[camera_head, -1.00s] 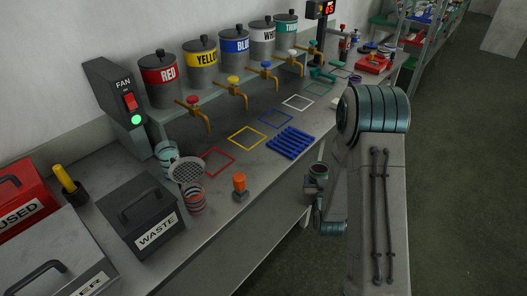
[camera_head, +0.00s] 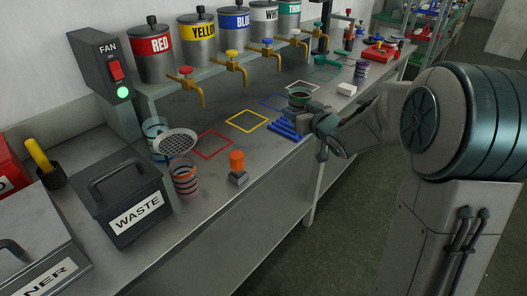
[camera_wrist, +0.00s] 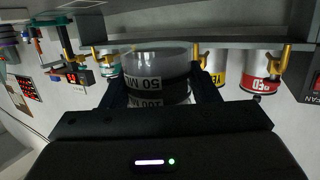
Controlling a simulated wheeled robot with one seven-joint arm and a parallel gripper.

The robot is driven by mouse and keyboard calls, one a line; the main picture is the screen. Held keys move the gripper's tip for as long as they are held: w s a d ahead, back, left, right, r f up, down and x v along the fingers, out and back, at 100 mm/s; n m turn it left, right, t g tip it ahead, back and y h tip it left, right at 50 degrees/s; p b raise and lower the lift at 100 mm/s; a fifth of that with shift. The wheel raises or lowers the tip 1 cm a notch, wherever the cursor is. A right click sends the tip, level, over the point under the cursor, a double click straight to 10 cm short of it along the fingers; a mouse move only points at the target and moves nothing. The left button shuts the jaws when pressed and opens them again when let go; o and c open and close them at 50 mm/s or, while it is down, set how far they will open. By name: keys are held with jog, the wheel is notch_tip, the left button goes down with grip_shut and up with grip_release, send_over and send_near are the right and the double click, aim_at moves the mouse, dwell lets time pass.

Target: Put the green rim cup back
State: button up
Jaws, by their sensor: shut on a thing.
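A cup (camera_head: 299,98) with a dull green rim and dark bands is held over the blue slatted rack (camera_head: 283,131). My gripper (camera_head: 312,116) is shut on the cup from the right side in the head view. In the wrist view the held cup (camera_wrist: 157,66) is pale and translucent on one side, with dark bands lettered 50 and 100, and sits between both fingers (camera_wrist: 160,90). The cup looks about upright in the head view. I cannot tell whether its base touches the rack. The cup and gripper hide part of the rack.
An orange-topped item (camera_head: 237,167) is near the bench edge. Another banded cup (camera_head: 361,72) and a white block (camera_head: 346,89) stand right.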

jog(key=b, duration=0.2)
send_over(263, 151)
notch_tip(263, 151, down, 6)
jog(key=shift+f, duration=0.15)
jog(key=shift+f+b, duration=0.4)
jog(key=shift+f, duration=1.5)
jog(key=shift+f, duration=0.2)
jog(key=o, duration=1)
jog(key=shift+r, duration=0.15)
